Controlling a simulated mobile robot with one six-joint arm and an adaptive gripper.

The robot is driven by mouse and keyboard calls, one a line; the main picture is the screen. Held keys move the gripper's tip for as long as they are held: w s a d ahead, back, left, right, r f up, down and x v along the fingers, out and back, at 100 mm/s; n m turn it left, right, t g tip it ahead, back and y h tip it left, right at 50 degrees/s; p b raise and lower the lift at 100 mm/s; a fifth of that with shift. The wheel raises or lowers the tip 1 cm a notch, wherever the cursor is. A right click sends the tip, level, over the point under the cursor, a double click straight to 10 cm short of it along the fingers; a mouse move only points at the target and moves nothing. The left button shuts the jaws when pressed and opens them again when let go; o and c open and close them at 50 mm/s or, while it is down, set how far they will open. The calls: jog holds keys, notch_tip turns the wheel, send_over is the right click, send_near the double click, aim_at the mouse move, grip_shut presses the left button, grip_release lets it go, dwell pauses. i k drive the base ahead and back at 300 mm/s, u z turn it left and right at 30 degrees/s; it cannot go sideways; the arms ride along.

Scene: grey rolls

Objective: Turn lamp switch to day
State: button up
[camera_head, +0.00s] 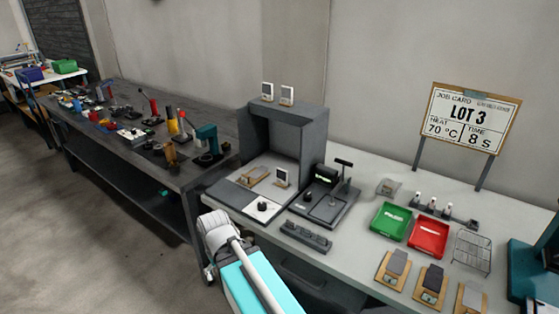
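A grey open-fronted booth (256,140) stands at the left end of the white bench. At the front edge of its base is a small white plate with a dark round knob (263,206), which looks like the lamp switch. Its setting and any labels are too small to read. Inside the booth are a wooden block (255,177) and a small white-framed piece (281,178). Part of my white and teal arm shows at the bottom, left of and in front of the booth. My gripper cannot be made out.
Right of the booth stands a black press-like device (327,195) with a lever. A dark slotted block (306,237) lies at the bench's front edge. Farther right are a green tray (391,221), a red tray (429,237) and a job card board (468,118). A cluttered dark bench (185,178) adjoins on the left.

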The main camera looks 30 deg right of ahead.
aim_at(262, 206)
jog(key=k, duration=1)
jog(key=z, duration=0.35)
jog(key=i, duration=0.65)
jog(key=z, duration=0.05)
